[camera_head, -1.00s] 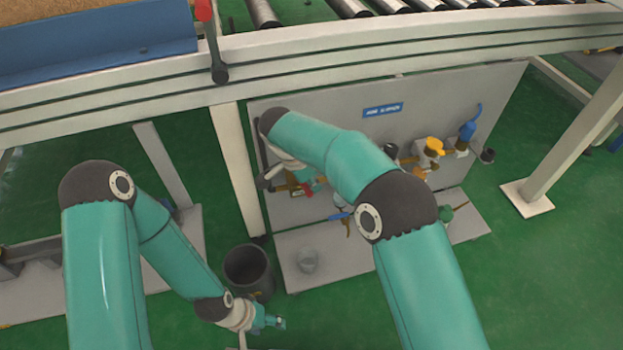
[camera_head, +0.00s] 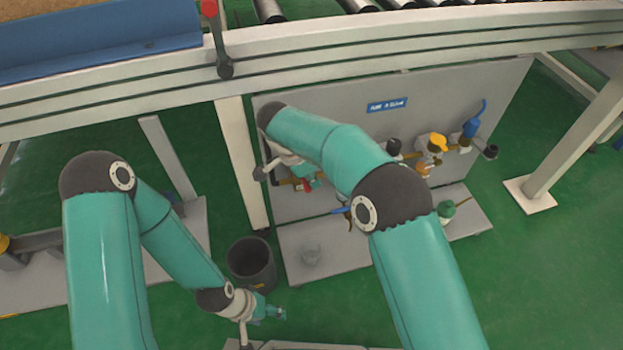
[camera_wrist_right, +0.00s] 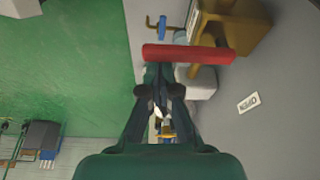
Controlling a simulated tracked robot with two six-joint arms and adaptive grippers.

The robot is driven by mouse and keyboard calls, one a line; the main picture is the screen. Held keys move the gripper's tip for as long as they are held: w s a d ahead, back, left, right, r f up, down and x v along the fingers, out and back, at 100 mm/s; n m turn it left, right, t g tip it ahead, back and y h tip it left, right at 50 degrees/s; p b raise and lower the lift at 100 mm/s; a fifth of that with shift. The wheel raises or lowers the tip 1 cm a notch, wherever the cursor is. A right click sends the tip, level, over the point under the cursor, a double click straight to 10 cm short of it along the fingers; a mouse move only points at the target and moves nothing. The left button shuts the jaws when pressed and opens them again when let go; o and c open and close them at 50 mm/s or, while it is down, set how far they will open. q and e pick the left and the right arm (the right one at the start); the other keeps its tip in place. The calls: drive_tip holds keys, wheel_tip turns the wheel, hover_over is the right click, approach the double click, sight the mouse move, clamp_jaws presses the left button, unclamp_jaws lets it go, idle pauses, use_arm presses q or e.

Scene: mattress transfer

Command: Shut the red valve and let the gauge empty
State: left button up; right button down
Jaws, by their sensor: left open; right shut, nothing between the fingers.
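The red valve's handle (camera_wrist_right: 187,54) crosses the right wrist view just beyond my right gripper's fingertips (camera_wrist_right: 163,78). It joins a brass body (camera_wrist_right: 228,25); whether the fingers touch it I cannot tell. In the head view the red handle (camera_head: 305,186) shows small on the panel's lower left, beside my right gripper (camera_head: 314,180). That gripper is shut and empty. My left gripper (camera_head: 275,313) is open and empty, low in front of the panel. I cannot make out the gauge; my right arm covers part of the panel.
The grey panel (camera_head: 450,90) carries a yellow valve (camera_head: 438,143) and a blue-handled one (camera_head: 471,128). An upside-down "OPEN" label (camera_wrist_right: 247,103) is near the red handle. A conveyor beam (camera_head: 420,40) runs above.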

drive_tip(key=shift+s+a, duration=0.1)
drive_tip(key=shift+s+d+b, duration=0.45)
drive_tip(key=shift+s+b, duration=0.2)
drive_tip(key=shift+b, duration=0.3)
